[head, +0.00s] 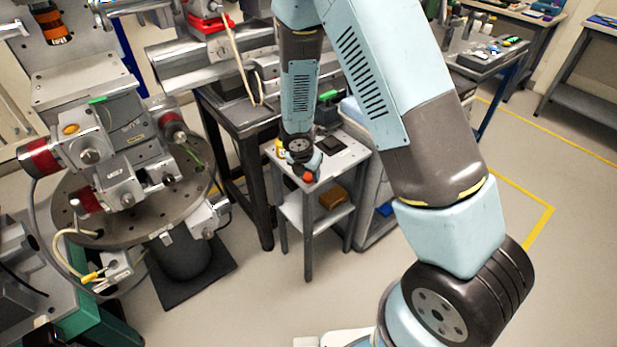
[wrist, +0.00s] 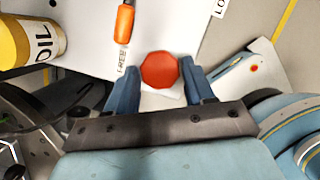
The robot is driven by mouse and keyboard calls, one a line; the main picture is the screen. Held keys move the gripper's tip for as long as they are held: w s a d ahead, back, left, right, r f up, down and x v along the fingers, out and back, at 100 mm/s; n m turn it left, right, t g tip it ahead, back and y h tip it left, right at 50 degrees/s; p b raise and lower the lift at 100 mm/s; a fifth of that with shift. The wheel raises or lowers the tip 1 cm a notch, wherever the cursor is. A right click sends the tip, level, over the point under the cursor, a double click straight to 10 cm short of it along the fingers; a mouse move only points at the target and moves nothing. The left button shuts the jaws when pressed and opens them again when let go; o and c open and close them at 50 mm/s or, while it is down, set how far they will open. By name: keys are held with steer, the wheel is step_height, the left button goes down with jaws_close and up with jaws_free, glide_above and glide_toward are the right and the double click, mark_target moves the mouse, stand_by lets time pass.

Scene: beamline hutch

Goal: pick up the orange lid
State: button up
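The orange lid (wrist: 160,70) is a red-orange, many-sided piece in the wrist view, between the tips of my two fingers. Its sides meet or nearly meet both fingers; whether they press on it is unclear. In the head view the lid (head: 308,177) shows just below my gripper (head: 303,166), near the front edge of the small grey table (head: 345,158). My blue fingers also show in the wrist view (wrist: 160,82), one on each side of the lid. I cannot tell whether the lid rests on the table.
A yellow container marked OIL (wrist: 30,44) stands to the left in the wrist view. An orange-handled tool (wrist: 124,22) lies just beyond the lid. A dark flat item (head: 329,143) is on the tabletop. A brown object (head: 333,197) lies on the lower shelf.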

steer(key=c, duration=0.7)
steer(key=shift+o, duration=0.2)
